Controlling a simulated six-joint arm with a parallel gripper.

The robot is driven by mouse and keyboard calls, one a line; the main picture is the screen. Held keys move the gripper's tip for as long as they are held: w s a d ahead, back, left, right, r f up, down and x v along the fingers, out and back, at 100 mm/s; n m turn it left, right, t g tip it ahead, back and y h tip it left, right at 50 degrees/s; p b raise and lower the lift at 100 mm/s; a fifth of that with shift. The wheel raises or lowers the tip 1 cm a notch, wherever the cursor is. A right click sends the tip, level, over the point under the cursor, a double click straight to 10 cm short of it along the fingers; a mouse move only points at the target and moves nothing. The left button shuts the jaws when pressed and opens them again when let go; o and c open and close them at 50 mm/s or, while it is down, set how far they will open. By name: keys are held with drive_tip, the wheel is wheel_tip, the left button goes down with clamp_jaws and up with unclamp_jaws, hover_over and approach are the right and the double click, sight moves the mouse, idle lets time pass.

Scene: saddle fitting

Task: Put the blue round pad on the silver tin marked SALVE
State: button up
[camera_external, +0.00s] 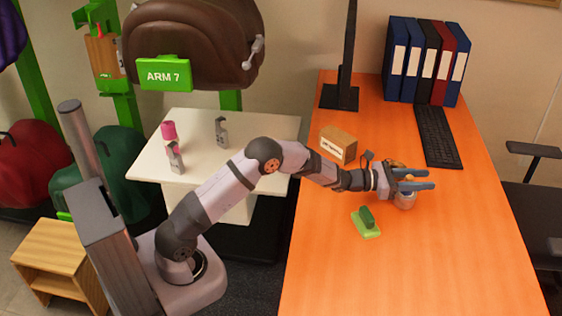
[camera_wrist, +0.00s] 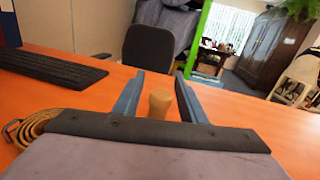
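My gripper (camera_external: 418,186) reaches out low over the orange table. In the wrist view its two blue fingers (camera_wrist: 157,95) are apart, with a tan rounded knob (camera_wrist: 160,104) between them and visible gaps beside it. In the external view a small round silver-grey object (camera_external: 405,201) stands under and beside the fingers, partly hidden by them. I cannot read any marking on it, nor tell if the knob belongs to it. I cannot make out the blue round pad or the word SALVE in either view.
A coiled brown strap (camera_wrist: 32,126) lies beside my gripper. A green brush (camera_external: 367,220) lies nearer on the orange table (camera_external: 400,275). A cardboard box (camera_external: 338,143), a keyboard (camera_external: 438,136) and upright binders (camera_external: 425,62) stand farther back. The table's near part is clear.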

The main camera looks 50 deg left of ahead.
drive_tip(key=shift+s+a, duration=0.25)
drive_tip(key=b+v, duration=0.1)
drive_tip(key=v, duration=1)
drive_tip(key=shift+s+b, duration=0.2)
drive_tip(key=shift+b, duration=0.2)
drive_tip(key=shift+w+a+r, duration=0.1)
